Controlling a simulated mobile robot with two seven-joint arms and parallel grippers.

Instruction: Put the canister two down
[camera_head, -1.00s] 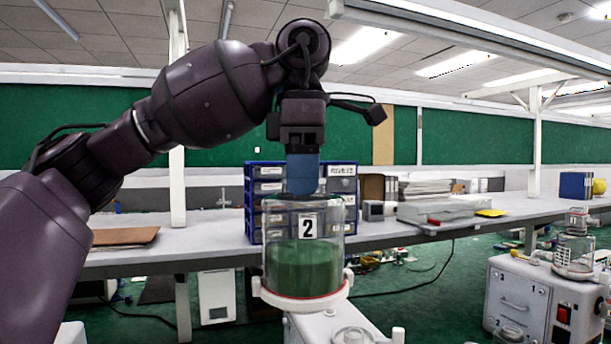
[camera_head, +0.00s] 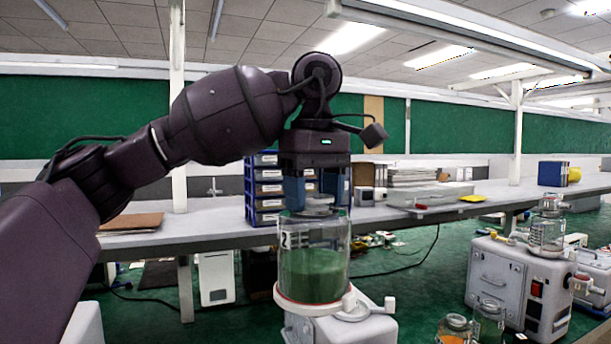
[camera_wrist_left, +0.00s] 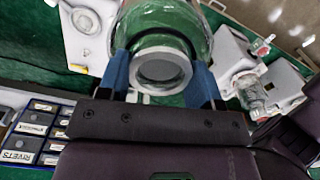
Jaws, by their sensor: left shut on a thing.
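Canister two (camera_head: 313,270) is a clear, upright cylinder with green contents and a white bottom ring with side knobs. Its number label shows edge-on at the left side in the head view. My left gripper (camera_head: 316,195) points down and is shut on its top. In the left wrist view, blue fingers (camera_wrist_left: 160,82) flank the grey round cap of the canister (camera_wrist_left: 160,70). A white pump unit (camera_head: 365,328) lies under and behind the canister; whether the ring touches it is hidden. My right gripper is not in view.
Another white pump (camera_head: 510,285) with a clear canister (camera_head: 547,232) on top stands at the right. Small jars (camera_head: 487,322) stand at the lower right. A long grey workbench (camera_head: 400,215) with blue drawers (camera_head: 268,190) runs behind.

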